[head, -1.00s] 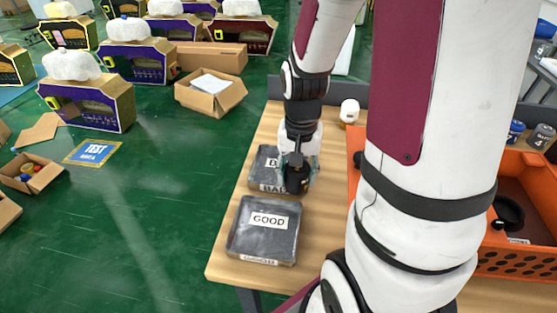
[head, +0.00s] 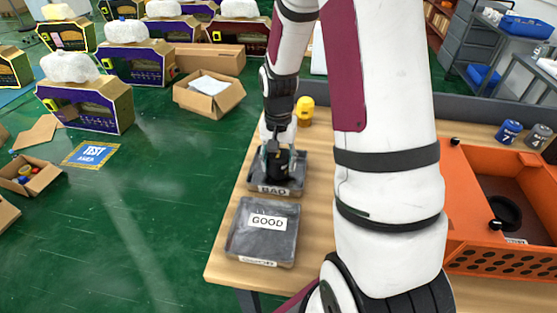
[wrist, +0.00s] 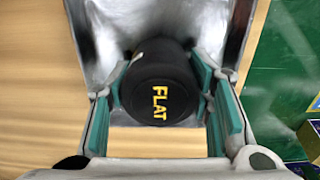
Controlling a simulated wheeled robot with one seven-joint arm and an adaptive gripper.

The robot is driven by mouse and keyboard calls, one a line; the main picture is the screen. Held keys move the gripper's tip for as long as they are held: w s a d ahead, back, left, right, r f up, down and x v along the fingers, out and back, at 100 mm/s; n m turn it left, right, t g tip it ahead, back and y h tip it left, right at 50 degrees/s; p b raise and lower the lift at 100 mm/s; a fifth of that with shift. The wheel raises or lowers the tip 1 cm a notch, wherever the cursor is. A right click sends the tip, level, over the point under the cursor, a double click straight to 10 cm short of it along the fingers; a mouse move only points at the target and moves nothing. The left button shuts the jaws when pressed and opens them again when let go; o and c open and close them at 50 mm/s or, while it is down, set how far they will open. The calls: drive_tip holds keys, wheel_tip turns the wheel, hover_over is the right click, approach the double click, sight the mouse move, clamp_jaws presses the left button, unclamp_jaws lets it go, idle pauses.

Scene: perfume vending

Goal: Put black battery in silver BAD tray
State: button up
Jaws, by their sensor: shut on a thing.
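The black battery (wrist: 158,85), with yellow FLAT lettering on its end, is between the teal finger pads of my gripper (wrist: 165,100) in the wrist view. In the head view my gripper (head: 278,160) is shut on the dark battery (head: 277,166) over the silver BAD tray (head: 294,184). Part of the tray is hidden by the gripper. The tray also shows behind the battery in the wrist view (wrist: 110,25). I cannot tell whether the battery touches the tray floor.
An empty grey GOOD tray (head: 262,245) lies just in front on the wooden table (head: 315,215). A yellow battery-like object (head: 306,108) stands behind. My arm hides the middle of the table. An orange crate (head: 480,225) and a blue item (head: 509,131) are at right.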

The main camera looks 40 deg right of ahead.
drive_tip(key=o, duration=1.5)
drive_tip(key=shift+f, duration=0.1)
wheel_tip(320, 180, up, 12)
drive_tip(key=shift+r, duration=0.15)
drive_tip(key=s+a+r+n+t, duration=0.2)
drive_tip(key=s+a+r+n, duration=0.2)
drive_tip(key=s+a+r, duration=0.5)
drive_tip(key=s+a+r+n+t, duration=0.2)
drive_tip(key=s+a+n, duration=0.3)
drive_tip(key=s, duration=0.5)
drive_tip(key=shift+s+r, duration=0.25)
drive_tip(key=shift+r, duration=0.45)
